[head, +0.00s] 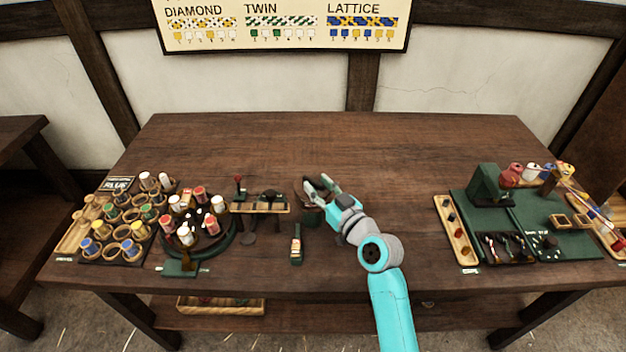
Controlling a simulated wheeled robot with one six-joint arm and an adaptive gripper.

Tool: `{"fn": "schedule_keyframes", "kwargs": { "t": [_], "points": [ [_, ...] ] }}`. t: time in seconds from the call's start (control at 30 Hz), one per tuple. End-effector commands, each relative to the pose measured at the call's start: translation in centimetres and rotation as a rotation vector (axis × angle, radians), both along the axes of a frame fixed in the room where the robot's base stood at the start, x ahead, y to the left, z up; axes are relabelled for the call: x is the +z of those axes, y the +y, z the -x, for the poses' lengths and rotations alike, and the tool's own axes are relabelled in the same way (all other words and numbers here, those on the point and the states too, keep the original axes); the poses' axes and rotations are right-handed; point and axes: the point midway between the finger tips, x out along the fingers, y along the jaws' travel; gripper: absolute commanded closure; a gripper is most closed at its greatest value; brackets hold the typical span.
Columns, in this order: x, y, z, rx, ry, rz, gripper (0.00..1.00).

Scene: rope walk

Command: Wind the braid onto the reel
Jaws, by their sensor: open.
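My gripper (319,185) is open above the middle of the table, pointing away and to the left. A dark object (308,196), perhaps a reel, shows beside the fingers, partly hidden by them; I cannot tell whether they touch. A round dark braiding stand (218,247) at left carries several white and red bobbins. To its right is a small wooden-topped stand (247,209) with a red-knobbed lever (238,181) and a dark part (269,195) on top. I cannot make out the braid at this size.
A rack of bobbins (118,222) stands at the far left. A small green-and-tan tool (296,245) lies near the front. A green mat (515,219) with a green machine (488,184) and trays fills the right. The table (395,150) is clear at the back and centre right.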

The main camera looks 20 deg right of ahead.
Motion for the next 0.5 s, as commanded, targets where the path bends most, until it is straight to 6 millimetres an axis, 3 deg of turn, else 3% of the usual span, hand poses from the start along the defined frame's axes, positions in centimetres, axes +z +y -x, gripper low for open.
{"fn": "schedule_keyframes", "kwargs": {
  "t": [0.2, 0.5],
  "points": [
    [0.0, 0.6, -2.3, 0.000, 0.001, -0.001, 0.59],
    [0.0, 0.8, -2.8, 0.000, 0.000, -0.001, 0.59]
  ]
}}
